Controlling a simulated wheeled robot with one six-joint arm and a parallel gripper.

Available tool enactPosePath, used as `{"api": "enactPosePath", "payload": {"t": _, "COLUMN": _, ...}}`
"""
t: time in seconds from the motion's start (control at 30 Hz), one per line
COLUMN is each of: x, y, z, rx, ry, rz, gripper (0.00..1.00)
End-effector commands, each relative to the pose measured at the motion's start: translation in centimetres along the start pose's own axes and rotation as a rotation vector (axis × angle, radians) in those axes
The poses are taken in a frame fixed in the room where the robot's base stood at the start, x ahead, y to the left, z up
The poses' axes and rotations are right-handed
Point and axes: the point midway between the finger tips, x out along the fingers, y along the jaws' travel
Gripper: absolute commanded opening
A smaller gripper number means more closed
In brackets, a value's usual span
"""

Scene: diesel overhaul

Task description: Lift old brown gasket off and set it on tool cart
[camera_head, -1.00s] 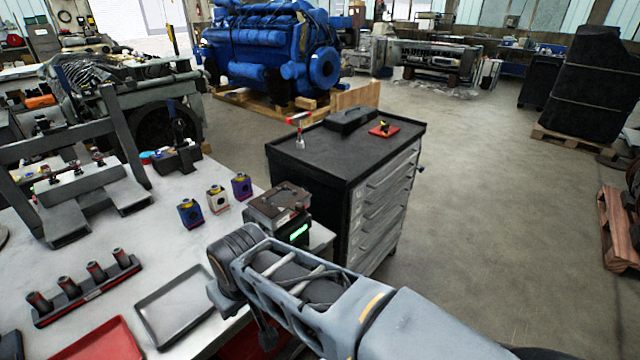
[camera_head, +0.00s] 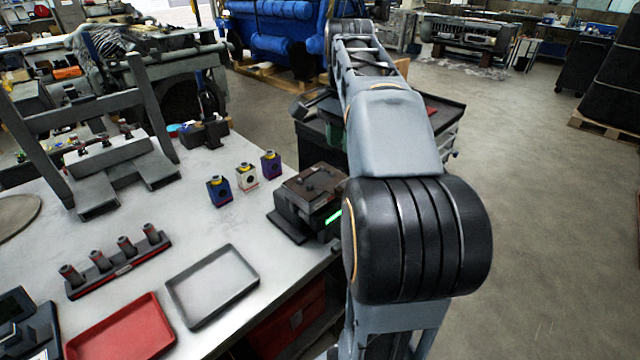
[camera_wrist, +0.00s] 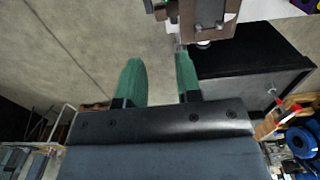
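The brown gasket (camera_head: 313,182) appears as a flat dark-brown layer on top of the small dark block (camera_head: 298,222) at the bench's right corner. In the wrist view a brown part (camera_wrist: 207,18) shows at the top edge, cut off by the frame. My gripper (camera_wrist: 158,60) has two green fingers, spread apart with only floor between them. The brown part lies beyond the right finger's tip. The tool cart (camera_head: 448,103) stands behind the block, largely hidden by my arm; its black top also shows in the wrist view (camera_wrist: 240,68).
The bench (camera_head: 205,165) carries three small coloured blocks (camera_head: 245,178), a grey tray (camera_head: 212,285), a red tray (camera_head: 122,330) and a rack of cylinders (camera_head: 118,262). A blue engine (camera_head: 275,35) stands behind the cart.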

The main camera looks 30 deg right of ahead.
Motion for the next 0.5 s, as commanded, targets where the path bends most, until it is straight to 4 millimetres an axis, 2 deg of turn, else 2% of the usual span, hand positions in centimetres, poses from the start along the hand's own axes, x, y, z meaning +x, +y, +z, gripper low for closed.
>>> {"api": "enactPosePath", "payload": {"t": 0.03, "x": 1.1, "y": 0.1, "z": 0.0, "rx": 0.005, "ry": -0.003, "rz": 0.004, "gripper": 0.32}}
{"api": "enactPosePath", "payload": {"t": 0.2, "x": 4.1, "y": 0.0, "z": 0.1, "rx": 0.002, "ry": -0.002, "rz": 0.003, "gripper": 0.32}}
{"api": "enactPosePath", "payload": {"t": 0.33, "x": 5.8, "y": 0.0, "z": 0.1, "rx": 0.001, "ry": -0.001, "rz": 0.002, "gripper": 0.32}}
{"api": "enactPosePath", "payload": {"t": 0.5, "x": 6.8, "y": -0.1, "z": 0.1, "rx": -0.001, "ry": 0.000, "rz": 0.001, "gripper": 0.32}}
